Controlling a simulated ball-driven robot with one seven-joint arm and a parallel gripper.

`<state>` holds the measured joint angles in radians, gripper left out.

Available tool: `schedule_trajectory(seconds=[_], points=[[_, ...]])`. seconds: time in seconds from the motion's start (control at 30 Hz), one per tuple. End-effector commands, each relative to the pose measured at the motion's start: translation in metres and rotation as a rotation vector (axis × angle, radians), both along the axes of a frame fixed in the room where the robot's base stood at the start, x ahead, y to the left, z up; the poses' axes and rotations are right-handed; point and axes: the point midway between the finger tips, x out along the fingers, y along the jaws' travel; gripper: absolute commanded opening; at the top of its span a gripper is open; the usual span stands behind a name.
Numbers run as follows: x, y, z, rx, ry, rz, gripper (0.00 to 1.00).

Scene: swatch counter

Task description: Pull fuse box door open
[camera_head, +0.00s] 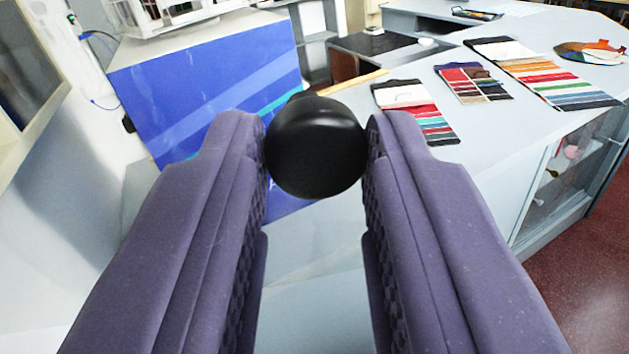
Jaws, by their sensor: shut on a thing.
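My gripper (316,150) has two purple-grey fingers that reach up from the bottom of the view. It is shut on a round black knob (317,145), with one finger pressed on each side of it. The knob is smooth and glossy, and hides what lies straight behind it. A pale grey, slightly shiny surface (315,240) shows between the fingers below the knob. I cannot tell whether this is the fuse box door, or how far the door stands open.
A blue panel (200,95) stands behind on the left. A light counter (500,130) at right holds several colour swatch cards (545,75). It has a glass-fronted side (565,165). A framed panel (30,80) is at far left. Dark red floor (590,270) is open at lower right.

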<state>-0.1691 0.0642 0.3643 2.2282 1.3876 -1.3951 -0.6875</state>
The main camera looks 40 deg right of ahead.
Motion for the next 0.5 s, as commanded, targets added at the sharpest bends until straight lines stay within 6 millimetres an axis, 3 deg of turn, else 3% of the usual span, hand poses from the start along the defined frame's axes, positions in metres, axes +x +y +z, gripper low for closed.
schedule_trajectory(seconds=[0.5], points=[[-0.0086,0.0098,0.0017,-0.002,-0.006,-0.044,0.0]])
